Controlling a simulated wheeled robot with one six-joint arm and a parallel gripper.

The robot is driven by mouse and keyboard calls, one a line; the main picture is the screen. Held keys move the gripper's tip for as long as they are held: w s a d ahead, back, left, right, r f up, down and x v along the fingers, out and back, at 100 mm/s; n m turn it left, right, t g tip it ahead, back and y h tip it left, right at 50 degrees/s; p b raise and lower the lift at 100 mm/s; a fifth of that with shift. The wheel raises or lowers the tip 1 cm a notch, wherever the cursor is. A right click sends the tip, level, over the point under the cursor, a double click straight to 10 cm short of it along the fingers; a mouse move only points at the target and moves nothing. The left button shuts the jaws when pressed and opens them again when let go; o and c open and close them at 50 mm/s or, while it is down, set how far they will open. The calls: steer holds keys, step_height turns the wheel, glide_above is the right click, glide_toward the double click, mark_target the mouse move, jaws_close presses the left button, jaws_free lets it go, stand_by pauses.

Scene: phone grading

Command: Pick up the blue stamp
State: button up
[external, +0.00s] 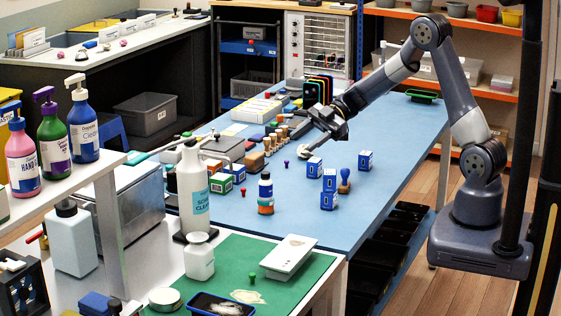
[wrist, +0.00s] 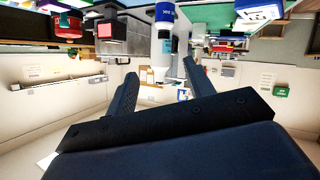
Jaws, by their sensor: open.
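A small upright piece with a blue knob and a tan-brown base, which looks like the blue stamp (external: 345,176), stands on the blue table (external: 250,210) in the external view. It is beside a blue box (external: 330,180). My gripper (external: 306,149) is over the table, behind and left of that piece and apart from it. In the wrist view my two dark fingers (wrist: 160,88) are spread, with nothing clearly held between them. I cannot make out the blue stamp surely in the wrist view.
More blue boxes (external: 314,167) stand near the stamp, with an orange-and-blue bottle (external: 265,193) to the left. Wooden-handled stamps (external: 275,142) crowd the table left of my gripper. A green mat (external: 225,262) lies on the front bench. The table's right side is mostly clear.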

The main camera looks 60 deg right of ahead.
steer(key=s+d+n+t+h+b, duration=0.35)
steer(key=s+d+n+b, duration=0.25)
steer(key=s+d+n, duration=1.4)
steer(key=n+y, duration=0.1)
steer(key=n, duration=0.3)
glide_toward(345, 179)
steer(key=x, duration=0.3)
steer(key=shift+w+a+r, duration=0.15)
steer(key=shift+r, duration=0.05)
steer(key=shift+w+r+p+x, duration=0.15)
steer(key=shift+p+x, duration=0.1)
steer(key=shift+x, duration=0.7)
steer(key=shift+w+r+p+x, duration=0.15)
steer(key=shift+r+p+x, duration=0.05)
steer(key=shift+x, duration=0.75)
steer(key=shift+w+r+p+x, duration=0.15)
steer(key=shift+p+x, duration=0.1)
steer(key=shift+x, duration=0.65)
steer(key=shift+c, duration=0.3)
steer(key=c, duration=1)
